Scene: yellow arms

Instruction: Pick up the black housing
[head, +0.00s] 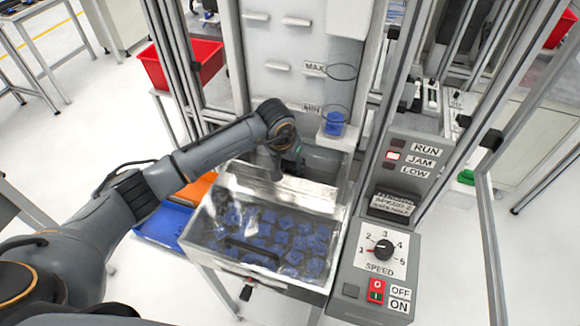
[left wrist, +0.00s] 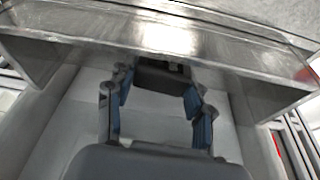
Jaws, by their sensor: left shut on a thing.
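My left gripper (head: 289,163) reaches down into the machine's chute area, just behind the raised metal edge of the feeder bin (head: 195,238). In the left wrist view my left gripper (left wrist: 158,90) has its blue-padded fingers on both sides of a dark block, the black housing (left wrist: 162,80), and is shut on it. The housing sits below a metal plate edge, and part of it is hidden there. In the head view the housing cannot be made out behind the gripper and metal. My right gripper is not in view.
The bin holds many blue parts (head: 265,235) under a clear cover. A blue part (head: 334,122) sits at the foot of the clear tube. The metal plate (left wrist: 165,35) overhangs the gripper closely.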

